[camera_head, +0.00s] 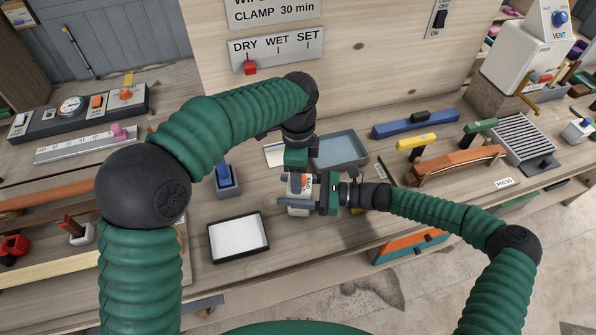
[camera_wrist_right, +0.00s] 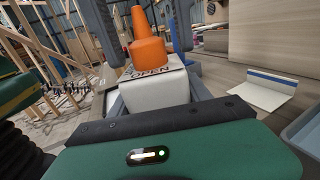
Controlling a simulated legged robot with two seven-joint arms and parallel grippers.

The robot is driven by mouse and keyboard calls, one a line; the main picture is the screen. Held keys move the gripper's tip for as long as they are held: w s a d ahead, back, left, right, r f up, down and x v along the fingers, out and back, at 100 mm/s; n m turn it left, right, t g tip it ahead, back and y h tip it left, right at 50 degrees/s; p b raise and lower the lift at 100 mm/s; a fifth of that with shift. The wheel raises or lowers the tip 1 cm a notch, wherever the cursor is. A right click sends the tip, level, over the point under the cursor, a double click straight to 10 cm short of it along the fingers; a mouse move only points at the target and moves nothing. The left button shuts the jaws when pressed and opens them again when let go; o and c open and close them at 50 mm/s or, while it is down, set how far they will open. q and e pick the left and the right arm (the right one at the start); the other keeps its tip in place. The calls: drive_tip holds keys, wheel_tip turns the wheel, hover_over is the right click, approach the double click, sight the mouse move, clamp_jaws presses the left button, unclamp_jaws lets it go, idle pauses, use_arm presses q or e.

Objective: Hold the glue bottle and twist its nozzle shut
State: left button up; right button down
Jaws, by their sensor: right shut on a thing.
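The glue bottle has a white body (camera_wrist_right: 155,92) and an orange cone nozzle (camera_wrist_right: 147,48), which stands upright in the right wrist view. Lettering reading OPEN shows on top of the body beside the nozzle. In the head view the bottle (camera_head: 299,210) is mostly hidden by my grippers. My right gripper (camera_head: 298,195) comes in from the right and is shut on the bottle's body. My left gripper (camera_head: 299,179) points down from above. In the right wrist view its two grey-blue fingers (camera_wrist_right: 144,28) stand apart on either side of the nozzle, with gaps visible.
A white-lined black tray (camera_head: 238,238) lies front left of the bottle. A blue block holder (camera_head: 227,182) stands left, and a grey-blue tray (camera_head: 340,149) behind right. An orange curved piece (camera_head: 458,163) is farther right. My left arm arches above the bench.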

sight(309, 192)
use_arm(q)
wheel_tip(309, 192, up, 12)
idle(0.4)
use_arm(e)
unclamp_jaws()
idle(0.4)
drive_tip(key=shift+s+d, duration=0.2)
drive_tip(key=shift+d, duration=2.25)
